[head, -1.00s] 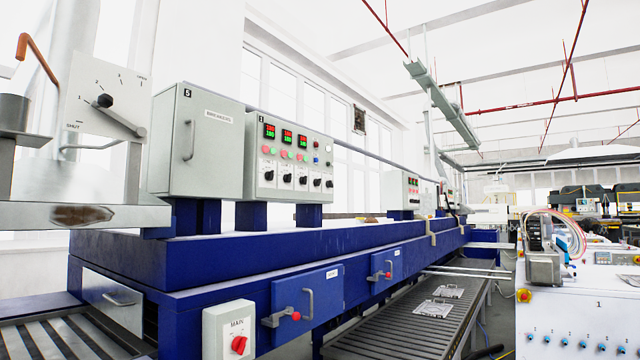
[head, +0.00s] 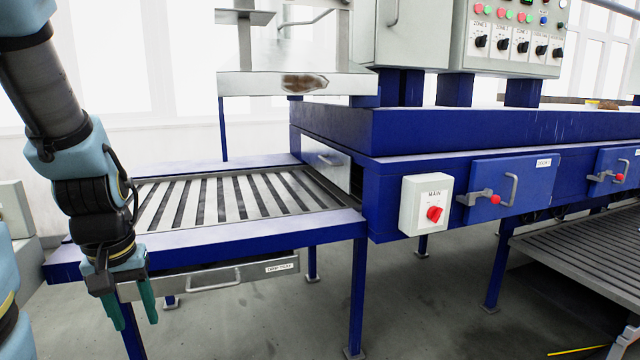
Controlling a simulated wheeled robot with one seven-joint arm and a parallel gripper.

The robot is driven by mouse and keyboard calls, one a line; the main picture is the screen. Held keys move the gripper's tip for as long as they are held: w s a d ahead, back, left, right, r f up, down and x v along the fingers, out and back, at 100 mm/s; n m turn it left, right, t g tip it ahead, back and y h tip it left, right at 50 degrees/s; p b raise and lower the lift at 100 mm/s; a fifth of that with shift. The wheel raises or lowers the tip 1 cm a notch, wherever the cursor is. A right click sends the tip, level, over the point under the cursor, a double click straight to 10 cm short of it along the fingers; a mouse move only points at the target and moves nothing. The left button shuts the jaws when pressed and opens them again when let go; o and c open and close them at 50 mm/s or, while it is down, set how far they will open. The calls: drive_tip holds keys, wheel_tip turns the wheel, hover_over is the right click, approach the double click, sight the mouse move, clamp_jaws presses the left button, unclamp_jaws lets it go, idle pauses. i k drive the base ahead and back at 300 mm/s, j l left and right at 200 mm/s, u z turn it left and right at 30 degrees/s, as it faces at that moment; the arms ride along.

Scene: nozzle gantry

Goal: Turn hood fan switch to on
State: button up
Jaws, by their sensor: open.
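The grey control panel (head: 511,65) stands on blue posts on the blue machine, at the upper right of the head view. Its top is cut off. It carries a row of black rotary switches with small labels. The labels are too small to read surely, so I cannot tell which one is the hood fan switch or how it is set. My gripper (head: 131,316) hangs at the lower left with green fingers pointing down. It is open and empty, in front of the drip tray drawer and far from the panel.
A slatted blue-framed table (head: 359,222) stands between my gripper and the machine, with a drip tray drawer (head: 223,284) below. A grey box with a red MAIN switch (head: 434,214) and doors with handles (head: 511,188) line the machine's front. Open floor (head: 430,300) lies before it.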

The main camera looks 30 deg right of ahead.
sight(557, 53)
drive_tip(key=l, duration=0.7)
drive_tip(key=k+l+u, duration=0.1)
drive_tip(key=l, duration=0.6)
drive_tip(key=k+l, duration=0.1)
drive_tip(key=l, duration=0.6)
drive_tip(key=l+u, duration=0.1)
drive_tip(key=l, duration=0.65)
drive_tip(key=k+l, duration=0.15)
drive_tip(key=l, duration=0.5)
drive_tip(key=k+l+u, duration=0.1)
drive_tip(key=l, duration=0.6)
drive_tip(key=k+l, duration=0.15)
drive_tip(key=l, duration=0.55)
drive_tip(key=k+l+u, duration=0.1)
drive_tip(key=l, duration=0.6)
